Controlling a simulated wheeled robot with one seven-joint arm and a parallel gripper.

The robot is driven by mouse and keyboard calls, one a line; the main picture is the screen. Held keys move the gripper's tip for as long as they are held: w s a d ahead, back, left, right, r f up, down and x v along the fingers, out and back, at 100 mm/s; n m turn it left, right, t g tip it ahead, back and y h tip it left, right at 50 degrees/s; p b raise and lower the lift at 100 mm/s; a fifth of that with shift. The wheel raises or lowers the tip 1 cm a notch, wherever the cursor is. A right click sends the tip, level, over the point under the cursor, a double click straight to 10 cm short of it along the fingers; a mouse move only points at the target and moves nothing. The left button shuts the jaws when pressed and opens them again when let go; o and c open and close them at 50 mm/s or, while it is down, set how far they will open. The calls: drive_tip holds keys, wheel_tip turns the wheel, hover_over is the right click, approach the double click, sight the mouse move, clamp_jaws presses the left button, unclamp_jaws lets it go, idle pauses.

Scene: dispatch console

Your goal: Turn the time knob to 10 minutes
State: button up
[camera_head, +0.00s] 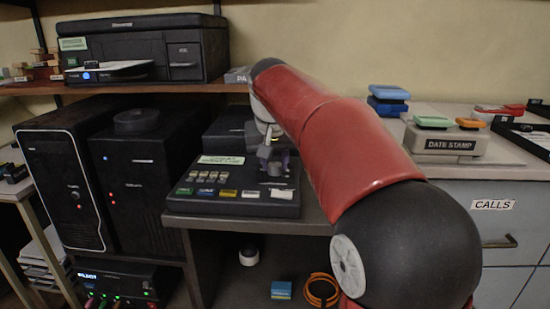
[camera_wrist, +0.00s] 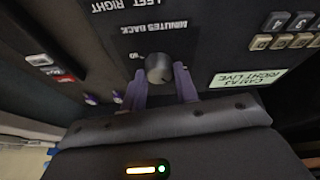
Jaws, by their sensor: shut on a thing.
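The time knob (camera_wrist: 159,68) is a round grey knob on the black console, under the label "MINUTES BACK" in the wrist view. A mark that looks like "10" or "30" shows beside it; the rest of the dial is hidden or too small to read. My gripper (camera_wrist: 160,84) has its two purple fingers on either side of the knob, shut on it. In the head view my gripper (camera_head: 274,166) reaches down onto the right part of the console (camera_head: 225,206), and the knob is mostly hidden there. I cannot read the knob's pointer.
Coloured buttons and keys (camera_head: 206,185) lie left of my gripper on the console. Two black computer towers (camera_head: 68,185) stand at left. A date stamp (camera_head: 445,140) sits on the right counter.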

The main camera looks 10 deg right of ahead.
sight(264, 179)
drive_tip(key=m, duration=0.2)
drive_tip(key=m+h, duration=0.1)
drive_tip(key=m, duration=0.1)
drive_tip(key=shift+w+a+m+g+h, duration=0.1)
drive_tip(key=shift+m+g+h, duration=0.2)
drive_tip(key=shift+g, duration=0.1)
drive_tip(key=shift+m+g+h, duration=0.4)
drive_tip(key=shift+m+g, duration=0.1)
drive_tip(key=shift+m, duration=1.1)
drive_tip(key=o, duration=1)
drive_tip(key=v, duration=0.7)
drive_tip(key=shift+a+r, duration=0.2)
drive_tip(key=shift+r, duration=0.2)
